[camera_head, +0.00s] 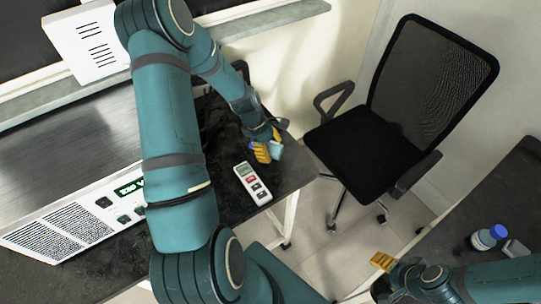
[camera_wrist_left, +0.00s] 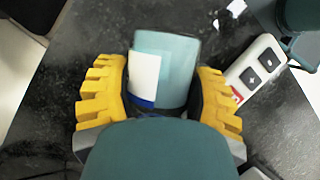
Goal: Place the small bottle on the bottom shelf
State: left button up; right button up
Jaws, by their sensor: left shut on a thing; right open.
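A small pale blue bottle with a white label (camera_wrist_left: 178,60) sits between the yellow fingers of my left gripper (camera_wrist_left: 162,82) in the left wrist view. That gripper is shut on it. In the head view, my left gripper (camera_head: 264,152) holds the bottle (camera_head: 277,151) over the right end of the dark table; I cannot tell whether the bottle touches it. A blue part shows at its lower end in the wrist view. My right gripper (camera_head: 384,262) is open at the bottom right, left of the other table. I cannot make out a bottom shelf.
A white handheld device with buttons (camera_head: 253,184) lies on the dark table (camera_head: 230,215) near the held bottle. A black chair (camera_head: 375,150) stands right of the table. A blue-capped white bottle (camera_head: 485,239) and a grey object (camera_head: 515,248) stand on the right table.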

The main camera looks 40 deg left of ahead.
aim_at(270, 155)
pick_arm(q)
notch_tip(270, 155, down, 3)
jog(key=shift+f, duration=0.1)
pick_arm(e)
jog(key=shift+f, duration=0.15)
pick_arm(q)
jog(key=shift+f, duration=0.15)
pick_arm(e)
jog(key=shift+f, duration=0.1)
pick_arm(q)
jog(key=o, duration=1.3)
jog(key=shift+o, duration=0.2)
jog(key=v, duration=0.7)
jog(key=p+v, duration=0.1)
jog(key=v, duration=0.6)
jog(key=shift+s+d, duration=0.2)
jog(key=shift+s, duration=0.05)
pick_arm(e)
jog(key=shift+w+r, duration=0.25)
jog(key=shift+r, duration=0.65)
